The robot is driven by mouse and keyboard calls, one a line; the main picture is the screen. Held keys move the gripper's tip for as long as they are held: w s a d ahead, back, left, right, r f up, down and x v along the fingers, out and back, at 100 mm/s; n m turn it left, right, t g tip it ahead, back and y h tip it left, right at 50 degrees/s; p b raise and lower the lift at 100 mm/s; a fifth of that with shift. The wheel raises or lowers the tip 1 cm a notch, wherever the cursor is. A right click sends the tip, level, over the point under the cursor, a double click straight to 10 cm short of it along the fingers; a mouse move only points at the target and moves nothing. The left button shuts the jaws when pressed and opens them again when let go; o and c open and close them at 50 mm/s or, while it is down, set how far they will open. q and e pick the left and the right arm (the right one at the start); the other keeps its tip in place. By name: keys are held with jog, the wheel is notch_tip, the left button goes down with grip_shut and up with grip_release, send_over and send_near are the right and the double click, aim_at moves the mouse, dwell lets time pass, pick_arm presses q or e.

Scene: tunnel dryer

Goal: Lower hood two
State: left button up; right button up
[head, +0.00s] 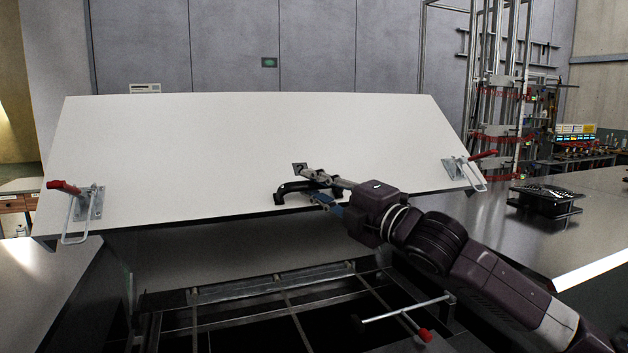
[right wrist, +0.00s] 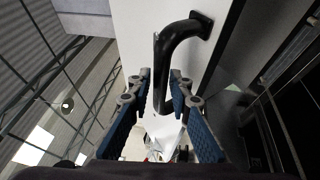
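Hood two (head: 240,150) is a wide white panel, raised and tilted in the head view, with a dark number tag near its middle. A black bar handle (head: 283,195) sits by its lower edge and shows in the right wrist view (right wrist: 178,45). My right gripper (head: 318,186) is at this handle, one finger on each side of the bar. The right wrist view shows the bar between the blue finger pads (right wrist: 161,88); whether they press on it is unclear. Red-handled clamps sit at the hood's left (head: 83,205) and right (head: 468,170). My left gripper is out of view.
Below the hood is an open dark bay with a metal frame (head: 270,290). A red-tipped rod (head: 405,310) crosses it. Steel worktops lie at left (head: 40,285) and right (head: 560,230). A black slotted item (head: 545,200) rests on the right one.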

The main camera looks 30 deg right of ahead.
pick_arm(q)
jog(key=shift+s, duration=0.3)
pick_arm(e)
grip_shut()
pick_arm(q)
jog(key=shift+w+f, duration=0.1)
pick_arm(e)
jog(key=shift+f, duration=0.1)
